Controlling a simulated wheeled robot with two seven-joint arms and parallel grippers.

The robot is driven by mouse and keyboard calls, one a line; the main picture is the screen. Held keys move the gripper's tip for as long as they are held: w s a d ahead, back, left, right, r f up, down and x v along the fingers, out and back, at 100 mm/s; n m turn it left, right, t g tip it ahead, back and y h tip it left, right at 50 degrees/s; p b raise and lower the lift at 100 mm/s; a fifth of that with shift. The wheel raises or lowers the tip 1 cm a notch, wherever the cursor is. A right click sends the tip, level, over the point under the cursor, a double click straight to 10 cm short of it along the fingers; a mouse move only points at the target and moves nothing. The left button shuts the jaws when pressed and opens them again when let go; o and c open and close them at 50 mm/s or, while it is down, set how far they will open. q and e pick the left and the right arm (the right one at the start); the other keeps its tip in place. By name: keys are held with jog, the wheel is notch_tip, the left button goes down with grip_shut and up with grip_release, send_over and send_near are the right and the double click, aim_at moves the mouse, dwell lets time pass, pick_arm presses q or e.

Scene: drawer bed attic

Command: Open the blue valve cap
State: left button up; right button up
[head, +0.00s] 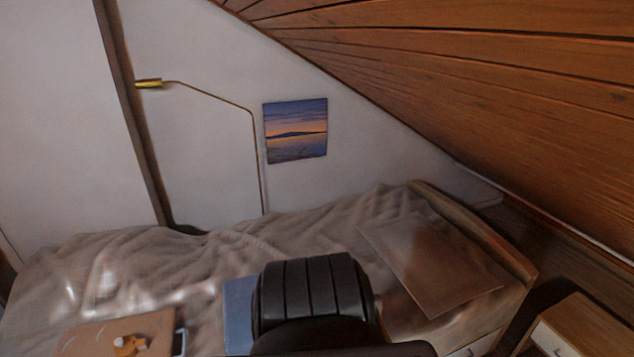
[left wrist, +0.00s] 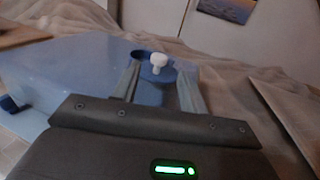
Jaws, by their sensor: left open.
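A blue box-like container (left wrist: 75,70) fills the left and middle of the left wrist view. On its far part is a round blue valve cap (left wrist: 143,56) with a white knob (left wrist: 158,61) standing up from it. My left gripper (left wrist: 159,78) is open, with one finger on each side of the white knob. I cannot tell whether the fingers touch the cap. In the head view a strip of the blue container (head: 238,305) shows beside my black arm, which hides the rest and the cap. My right gripper is not in view.
A bed with a rumpled grey-brown blanket (head: 200,255) and a pillow (head: 430,260) lies behind. A tan board (head: 85,341) with a small orange-brown item (head: 130,345) is at the lower left. A wooden nightstand (head: 590,325) is at the lower right. The wooden ceiling slopes down on the right.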

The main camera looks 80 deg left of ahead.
pick_arm(q)
jog(key=shift+v, duration=1.15)
